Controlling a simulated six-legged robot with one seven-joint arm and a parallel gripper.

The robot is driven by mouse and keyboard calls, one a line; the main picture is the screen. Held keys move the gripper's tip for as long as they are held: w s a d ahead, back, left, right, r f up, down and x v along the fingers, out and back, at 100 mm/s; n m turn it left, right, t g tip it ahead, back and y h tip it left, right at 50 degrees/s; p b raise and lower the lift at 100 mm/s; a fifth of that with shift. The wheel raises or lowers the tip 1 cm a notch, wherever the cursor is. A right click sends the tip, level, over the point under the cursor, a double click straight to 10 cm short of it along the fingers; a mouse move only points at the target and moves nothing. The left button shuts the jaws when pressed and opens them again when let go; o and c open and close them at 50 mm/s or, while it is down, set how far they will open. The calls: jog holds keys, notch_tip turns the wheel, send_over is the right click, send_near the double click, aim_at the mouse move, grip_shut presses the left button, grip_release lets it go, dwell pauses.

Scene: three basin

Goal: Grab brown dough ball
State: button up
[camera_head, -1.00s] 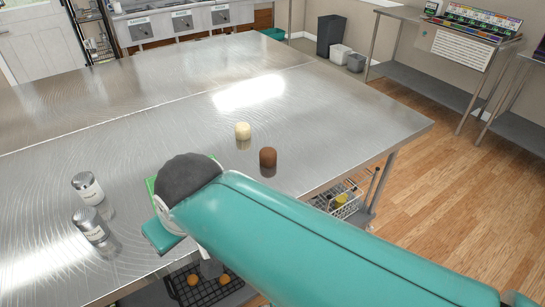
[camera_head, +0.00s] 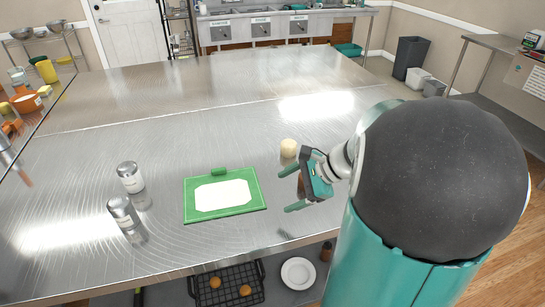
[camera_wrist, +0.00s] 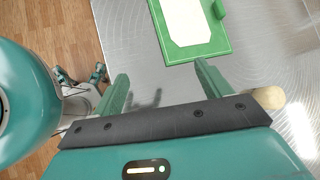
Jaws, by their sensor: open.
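The brown dough ball is not visible in either current view; my arm and gripper cover part of the table's right side in the head view. A pale dough ball (camera_head: 288,148) stands on the metal table (camera_head: 130,230), just beyond my gripper (camera_head: 287,190). The pale ball also shows at the right in the wrist view (camera_wrist: 268,97), outside the fingers. My gripper is open and empty, its two green fingers spread and pointing left over the table. In the wrist view, bare metal and a shadow show between the fingers (camera_wrist: 160,80).
A green board with a white sheet (camera_head: 252,203) lies left of my gripper. Two silver shakers (camera_head: 130,177) stand further left. A lower shelf holds a black rack (camera_head: 228,287), a white plate (camera_head: 298,273) and a small brown bottle (camera_head: 326,252). The table's far part is clear.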

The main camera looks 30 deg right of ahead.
jog(key=s+d+f+m+t, duration=0.1)
jog(key=d+m+t, duration=0.1)
jog(key=d, duration=0.3)
jog(key=d+f+m+t+h, duration=0.1)
jog(key=d+f+m+t, duration=0.1)
jog(key=d+m, duration=0.3)
jog(key=s+d+f+m+t, duration=0.1)
jog(key=d+m, duration=0.2)
jog(key=d, duration=0.2)
jog(key=shift+s+d+f+t+h, duration=0.25)
jog(key=shift+s+d+t+h, duration=0.05)
jog(key=shift+s+d+t, duration=0.1)
jog(key=shift+w+d+f+m, duration=0.1)
jog(key=shift+w+f+m, duration=0.05)
jog(key=shift+w+m, duration=0.2)
jog(key=x, duration=1.3)
jog(key=shift+d, duration=0.1)
jog(key=c, duration=1.1)
